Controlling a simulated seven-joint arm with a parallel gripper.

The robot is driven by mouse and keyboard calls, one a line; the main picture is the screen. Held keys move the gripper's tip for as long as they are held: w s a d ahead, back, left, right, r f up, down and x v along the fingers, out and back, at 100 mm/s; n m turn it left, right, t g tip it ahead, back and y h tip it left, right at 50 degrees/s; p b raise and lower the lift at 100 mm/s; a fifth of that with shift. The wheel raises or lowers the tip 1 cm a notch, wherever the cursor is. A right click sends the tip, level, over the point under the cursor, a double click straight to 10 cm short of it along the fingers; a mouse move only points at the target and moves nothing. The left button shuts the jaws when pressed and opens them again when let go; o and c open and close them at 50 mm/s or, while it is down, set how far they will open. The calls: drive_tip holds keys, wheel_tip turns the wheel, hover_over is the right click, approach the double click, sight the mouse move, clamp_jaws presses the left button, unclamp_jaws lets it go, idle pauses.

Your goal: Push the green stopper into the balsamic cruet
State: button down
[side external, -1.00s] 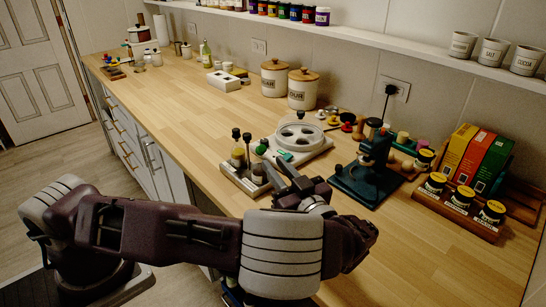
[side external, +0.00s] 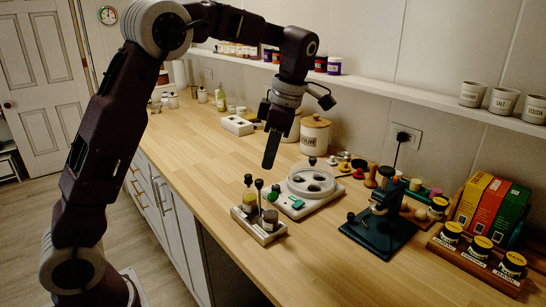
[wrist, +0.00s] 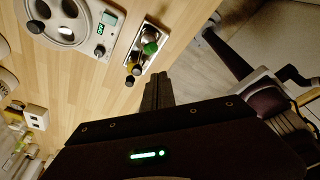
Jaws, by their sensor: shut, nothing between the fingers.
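The green stopper (side external: 273,197) shows as a small green ball above the dark cruet (side external: 270,219), at the right of a small cruet stand (side external: 248,229). I cannot tell how deep it sits. In the wrist view the green stopper (wrist: 150,48) is beside the black-topped items on the stand (wrist: 156,35). My gripper (side external: 268,165) is shut and empty, pointing down, high above the counter near the stand and apart from the stopper. In the wrist view my gripper (wrist: 158,78) points toward the stand.
A yellowish bottle (side external: 249,196) with a dark top shares the stand. A white round device (side external: 311,184) stands close behind it. A dark green press (side external: 381,218) is to the right. Bare counter (side external: 205,150) lies to the left.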

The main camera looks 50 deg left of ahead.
wheel_tip(320, 180, up, 3)
drive_tip(key=w+n+t+h, duration=0.1)
drive_tip(key=h, duration=0.1)
approach(272, 197)
drive_tip(key=shift+n+t, duration=0.3)
drive_tip(key=f, duration=0.6)
drive_tip(key=shift+w+a, duration=0.1)
drive_tip(key=shift+a, duration=0.3)
drive_tip(key=shift+f, duration=0.3)
wheel_tip(272, 197, up, 10)
wheel_tip(272, 197, down, 9)
drive_tip(key=shift+f, duration=0.15)
idle(0.5)
drive_tip(key=shift+f, duration=0.35)
